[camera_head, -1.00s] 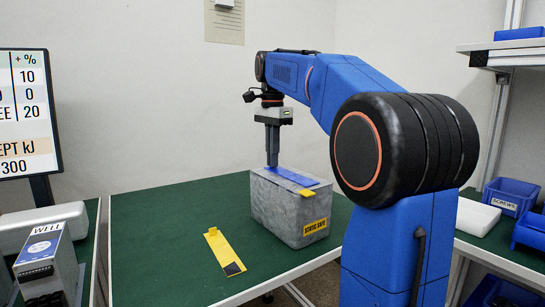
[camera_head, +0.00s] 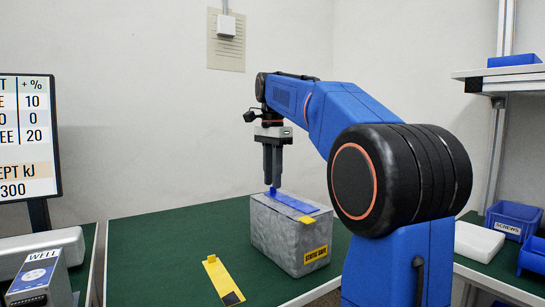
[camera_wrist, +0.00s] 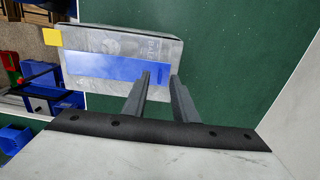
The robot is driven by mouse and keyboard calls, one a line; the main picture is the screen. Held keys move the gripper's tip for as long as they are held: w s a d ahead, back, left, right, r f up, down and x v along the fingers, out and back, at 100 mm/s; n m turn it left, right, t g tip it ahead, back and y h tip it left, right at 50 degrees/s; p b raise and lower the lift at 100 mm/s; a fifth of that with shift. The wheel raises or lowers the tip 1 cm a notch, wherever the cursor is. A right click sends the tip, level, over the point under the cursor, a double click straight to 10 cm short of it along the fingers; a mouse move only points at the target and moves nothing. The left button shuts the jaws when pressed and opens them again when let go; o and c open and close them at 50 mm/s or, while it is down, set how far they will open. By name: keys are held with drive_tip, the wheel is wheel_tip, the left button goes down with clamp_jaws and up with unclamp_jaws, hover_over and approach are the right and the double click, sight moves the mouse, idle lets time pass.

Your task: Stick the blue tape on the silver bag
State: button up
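The silver bag (camera_head: 275,238), a grey block-like pack with a yellow label, stands on the green table. The blue tape (camera_head: 298,208) lies lengthwise along its top, and its far end appears to tip up slightly. In the wrist view the tape (camera_wrist: 110,67) runs along the bag's top (camera_wrist: 110,42), its right end partly hidden by a finger. My gripper (camera_head: 273,185) points down just above the tape's far end.
A yellow strip with a dark end (camera_head: 222,279) lies on the table (camera_head: 160,250) left of the bag. Blue bins (camera_head: 513,220) and a white box (camera_head: 478,241) stand at right.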

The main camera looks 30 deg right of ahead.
wheel_tip(320, 180, up, 10)
idle(0.4)
idle(0.5)
